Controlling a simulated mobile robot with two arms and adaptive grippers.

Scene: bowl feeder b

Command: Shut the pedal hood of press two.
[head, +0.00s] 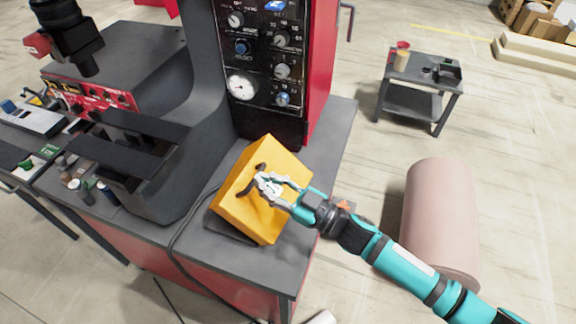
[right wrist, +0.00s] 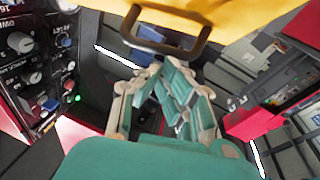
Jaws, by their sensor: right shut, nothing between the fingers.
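The yellow pedal hood (head: 243,203) sits on the grey bench top in front of the press control panel. It appears tilted, and a dark base shows under its lower left edge. Its dark handle (head: 246,191) is partly hidden by my right gripper (head: 264,184) in the head view. In the right wrist view, the yellow hood (right wrist: 225,12) fills the top edge and its handle (right wrist: 166,48) stands just beyond my fingers (right wrist: 170,75). My right gripper is shut and empty. I cannot tell whether it touches the handle. My left gripper is not in view.
The panel with knobs and a gauge (head: 265,75) rises behind the hood. A dark cable (head: 180,235) runs along the bench (head: 338,118) at left. A pink cylinder (head: 440,215) stands on the floor at right. A small dark table (head: 420,85) stands farther back.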

